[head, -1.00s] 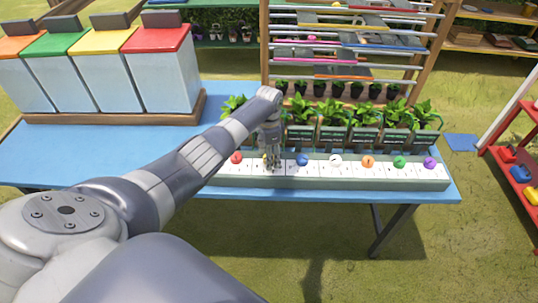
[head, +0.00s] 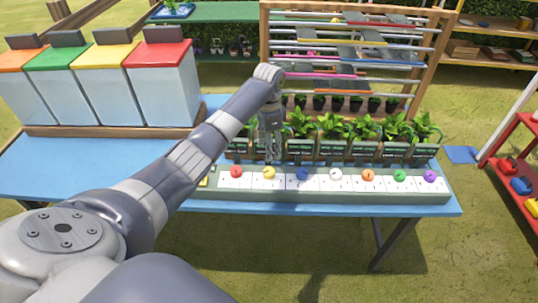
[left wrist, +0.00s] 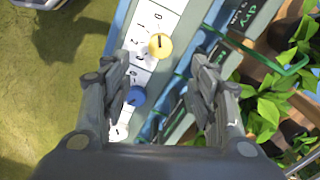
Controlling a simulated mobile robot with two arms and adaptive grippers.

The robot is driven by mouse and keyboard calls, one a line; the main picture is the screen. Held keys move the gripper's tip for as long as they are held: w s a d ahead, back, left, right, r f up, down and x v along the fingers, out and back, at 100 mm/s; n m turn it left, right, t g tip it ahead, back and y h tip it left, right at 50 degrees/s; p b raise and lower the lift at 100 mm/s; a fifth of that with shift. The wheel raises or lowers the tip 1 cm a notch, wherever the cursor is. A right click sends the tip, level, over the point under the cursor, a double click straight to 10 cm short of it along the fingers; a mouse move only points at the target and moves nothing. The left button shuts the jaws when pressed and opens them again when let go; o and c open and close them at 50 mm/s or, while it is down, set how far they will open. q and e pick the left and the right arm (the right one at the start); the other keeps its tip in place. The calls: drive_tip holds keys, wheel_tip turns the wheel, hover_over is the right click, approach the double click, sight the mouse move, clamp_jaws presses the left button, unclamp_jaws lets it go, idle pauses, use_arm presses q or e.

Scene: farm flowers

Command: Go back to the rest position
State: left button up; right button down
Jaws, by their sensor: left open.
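My left gripper (head: 270,150) hangs above the back edge of the dial panel (head: 330,194), fingers pointing down, near the yellow knob (head: 268,172). In the left wrist view the left gripper (left wrist: 160,95) is open, with its two fingers apart and nothing held. Between the fingers, the yellow knob (left wrist: 160,46) and the blue knob (left wrist: 136,96) show below on the white panel, apart from the fingers. My right gripper is not in view.
Potted plants (head: 365,130) stand in a row behind the panel, close to the gripper, before a wooden rack (head: 355,50). Lidded bins (head: 163,85) stand at the left of the blue table (head: 80,165). A red shelf (head: 515,170) stands at the right.

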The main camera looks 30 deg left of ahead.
use_arm(q)
drive_tip(key=shift+r, duration=0.35)
drive_tip(key=shift+f, duration=0.1)
